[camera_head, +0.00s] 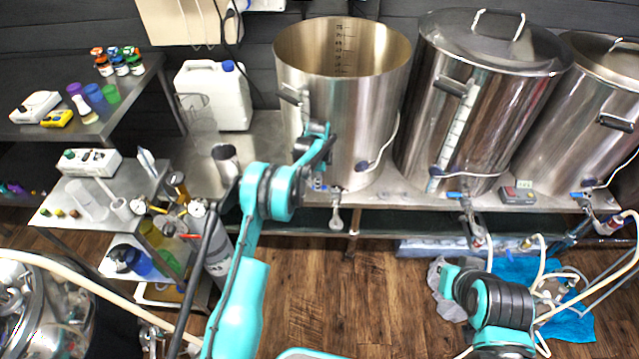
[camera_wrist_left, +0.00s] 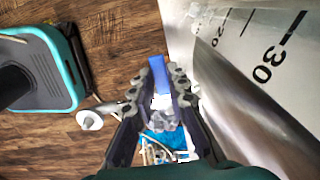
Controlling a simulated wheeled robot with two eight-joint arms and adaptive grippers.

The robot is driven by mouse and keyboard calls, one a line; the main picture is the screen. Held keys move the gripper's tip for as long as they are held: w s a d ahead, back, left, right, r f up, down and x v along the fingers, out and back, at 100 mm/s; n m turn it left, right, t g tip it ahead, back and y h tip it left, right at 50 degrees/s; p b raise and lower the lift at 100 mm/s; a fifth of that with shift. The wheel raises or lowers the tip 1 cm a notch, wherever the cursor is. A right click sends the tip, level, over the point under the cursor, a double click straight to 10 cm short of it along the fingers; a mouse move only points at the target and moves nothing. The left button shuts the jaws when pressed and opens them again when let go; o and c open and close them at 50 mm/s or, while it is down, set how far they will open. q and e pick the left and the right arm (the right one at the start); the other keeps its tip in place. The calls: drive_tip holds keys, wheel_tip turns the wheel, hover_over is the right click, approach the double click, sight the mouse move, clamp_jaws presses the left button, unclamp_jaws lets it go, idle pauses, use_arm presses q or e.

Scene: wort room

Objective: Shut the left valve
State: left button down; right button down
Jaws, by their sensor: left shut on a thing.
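The left valve sits low on the front of the open left steel pot (camera_head: 342,120), above a metal spout (camera_head: 336,212). Its blue handle (camera_wrist_left: 161,82) lies between the fingers of my left gripper (camera_wrist_left: 167,92) in the left wrist view. In the head view my left gripper (camera_head: 318,178) is at the pot's lower front and covers most of the valve, so the handle's angle there is hard to read. My left gripper is shut on the blue handle. Part of my right arm shows at the lower right of the head view, but its gripper is not visible.
Two lidded steel pots, the middle one (camera_head: 483,110) and the right one (camera_head: 590,120), stand on the same bench with blue-handled valves. A white canister (camera_head: 215,95) and a metal cup (camera_head: 226,160) stand left. Hoses and a blue cloth (camera_head: 575,315) lie at the lower right.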

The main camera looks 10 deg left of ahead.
use_arm(q)
drive_tip(key=c, duration=1.5)
unclamp_jaws()
drive_tip(key=shift+w, duration=0.1)
wheel_tip(320, 180, up, 12)
drive_tip(key=shift+r, duration=0.1)
